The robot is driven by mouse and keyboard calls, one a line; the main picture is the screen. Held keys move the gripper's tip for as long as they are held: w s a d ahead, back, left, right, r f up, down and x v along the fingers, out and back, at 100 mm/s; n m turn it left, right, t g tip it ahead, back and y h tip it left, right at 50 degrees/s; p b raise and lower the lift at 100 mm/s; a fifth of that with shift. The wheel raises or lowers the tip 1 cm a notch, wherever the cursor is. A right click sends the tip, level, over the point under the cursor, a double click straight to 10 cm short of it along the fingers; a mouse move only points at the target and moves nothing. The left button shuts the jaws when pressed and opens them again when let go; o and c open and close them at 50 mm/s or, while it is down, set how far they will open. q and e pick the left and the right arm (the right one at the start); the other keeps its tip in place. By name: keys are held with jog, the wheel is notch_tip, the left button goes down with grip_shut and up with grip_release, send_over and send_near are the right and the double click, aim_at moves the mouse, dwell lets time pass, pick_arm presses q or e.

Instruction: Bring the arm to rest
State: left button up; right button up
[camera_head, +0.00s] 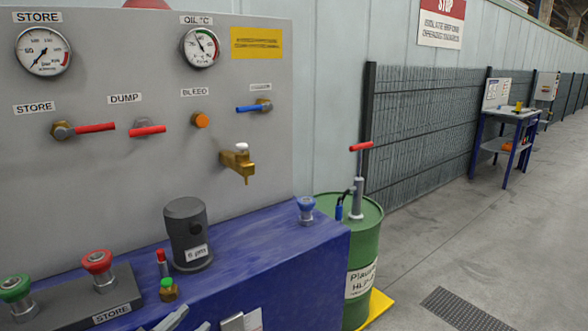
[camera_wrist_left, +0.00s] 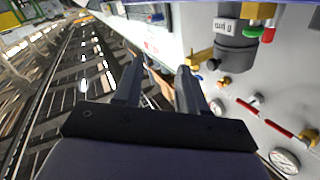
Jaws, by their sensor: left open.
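My left gripper (camera_head: 196,316) just shows at the bottom edge of the head view, in front of the blue bench (camera_head: 262,235). In the left wrist view its two dark fingers (camera_wrist_left: 158,75) stand apart, with a gap between them. I see nothing held; a blurred brownish shape shows behind the gap, and I cannot tell what it is. Most of the left arm is hidden below the head view. My right gripper is in neither view.
A dark filter (camera_head: 187,235), red button (camera_head: 97,262) and green button (camera_head: 15,288) stand on the bench. A brass tap (camera_head: 238,162) and red levers (camera_head: 96,128) stick out from the grey panel.

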pick_arm(q)
jog(key=s+a+f+n+g+y+p, duration=0.1)
jog(key=s+f+n+g+y, duration=0.4)
jog(key=s+f, duration=1.4)
jog(key=shift+s+a+f+n+g+p, duration=0.3)
jog(key=shift+a+f+n+g+p, duration=0.2)
jog(key=shift+n, duration=0.3)
